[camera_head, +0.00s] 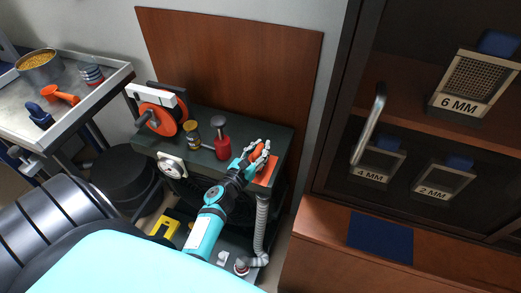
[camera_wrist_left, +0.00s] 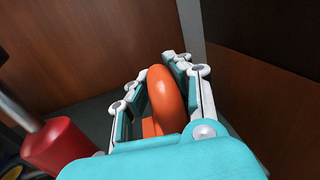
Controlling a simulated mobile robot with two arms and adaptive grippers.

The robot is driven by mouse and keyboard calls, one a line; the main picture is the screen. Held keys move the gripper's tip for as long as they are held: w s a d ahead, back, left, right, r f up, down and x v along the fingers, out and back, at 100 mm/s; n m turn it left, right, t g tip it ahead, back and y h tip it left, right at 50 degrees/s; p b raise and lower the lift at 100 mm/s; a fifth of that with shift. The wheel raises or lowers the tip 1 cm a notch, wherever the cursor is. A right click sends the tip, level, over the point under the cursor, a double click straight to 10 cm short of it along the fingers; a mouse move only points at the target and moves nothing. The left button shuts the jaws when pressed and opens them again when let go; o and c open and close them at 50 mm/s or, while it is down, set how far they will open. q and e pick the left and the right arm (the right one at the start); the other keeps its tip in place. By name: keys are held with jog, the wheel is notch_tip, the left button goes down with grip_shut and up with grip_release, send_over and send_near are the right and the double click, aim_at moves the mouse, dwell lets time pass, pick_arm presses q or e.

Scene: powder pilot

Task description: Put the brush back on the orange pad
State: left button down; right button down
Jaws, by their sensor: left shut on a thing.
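My left gripper (camera_head: 258,153) is over the right end of the dark cart top, shut on the brush. The brush (camera_head: 257,157) shows as an orange rounded part between the fingers. In the left wrist view the brush (camera_wrist_left: 166,98) stands up between the two fingers of the gripper (camera_wrist_left: 160,92). The orange pad (camera_head: 269,173) lies on the cart top at its right end, right under and beside the gripper. Whether the brush touches the pad is hidden by the fingers. My right gripper is in neither view.
A red cylinder with a grey knob (camera_head: 222,147) stands left of the gripper, also near in the left wrist view (camera_wrist_left: 62,147). A small jar (camera_head: 192,135) and an orange-wheeled device (camera_head: 165,113) stand further left. A brown panel (camera_head: 235,60) rises behind the cart.

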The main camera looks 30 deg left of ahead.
pick_arm(q)
jog(key=shift+f, duration=0.2)
jog(key=shift+f, duration=0.2)
jog(key=c, duration=1.3)
grip_release()
jog(key=shift+o, duration=0.2)
jog(key=shift+r, duration=0.15)
